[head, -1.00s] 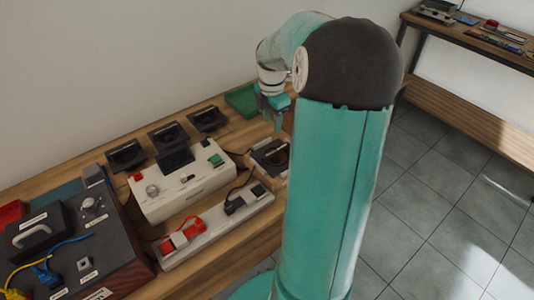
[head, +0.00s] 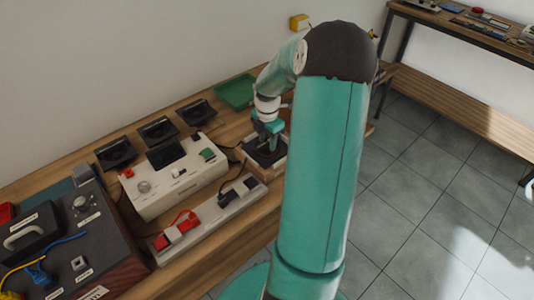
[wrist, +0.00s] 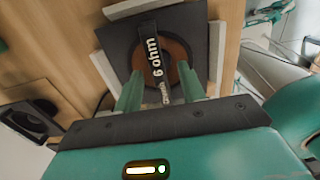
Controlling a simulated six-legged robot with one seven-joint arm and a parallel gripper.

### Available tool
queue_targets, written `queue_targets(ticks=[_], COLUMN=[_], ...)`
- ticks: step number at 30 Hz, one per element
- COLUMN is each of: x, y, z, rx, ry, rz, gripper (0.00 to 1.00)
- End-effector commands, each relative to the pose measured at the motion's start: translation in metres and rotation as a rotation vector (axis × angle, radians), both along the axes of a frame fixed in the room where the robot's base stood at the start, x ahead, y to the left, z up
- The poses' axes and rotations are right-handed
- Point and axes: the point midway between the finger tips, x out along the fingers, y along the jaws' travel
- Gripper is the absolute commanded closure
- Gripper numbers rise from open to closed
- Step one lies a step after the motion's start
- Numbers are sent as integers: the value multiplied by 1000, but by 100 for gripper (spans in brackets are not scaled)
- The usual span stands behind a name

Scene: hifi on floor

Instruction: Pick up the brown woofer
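The brown woofer (wrist: 178,50) shows in the wrist view as a brown round cone in a dark square frame. A black bar marked "6 ohm" (wrist: 153,58) crosses its middle. In the head view the woofer unit (head: 258,156) lies at the right end of the bench, partly hidden by my gripper (head: 268,140). In the wrist view my gripper (wrist: 160,88) is open, with one green finger on each side of the bar and gaps visible. Whether the fingertips touch the woofer cannot be told.
Light strips (wrist: 215,55) border the woofer. Several black speaker units (head: 158,131) line the back of the bench, near a green tray (head: 236,92). A white control box (head: 176,178) and a strip with red and black parts (head: 210,216) stand to the left.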

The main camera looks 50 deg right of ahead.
Motion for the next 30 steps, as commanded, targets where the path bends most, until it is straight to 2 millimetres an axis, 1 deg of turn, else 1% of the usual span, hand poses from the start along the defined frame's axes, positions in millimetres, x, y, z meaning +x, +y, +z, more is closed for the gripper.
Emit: queue_targets(ticks=[1,5,30], x=[0,1,1], y=[1,1,1], z=[-8,-17,-22], rx=[2,0,0], ry=[1,-1,-1], rz=[1,1,1], gripper=[60,60,60])
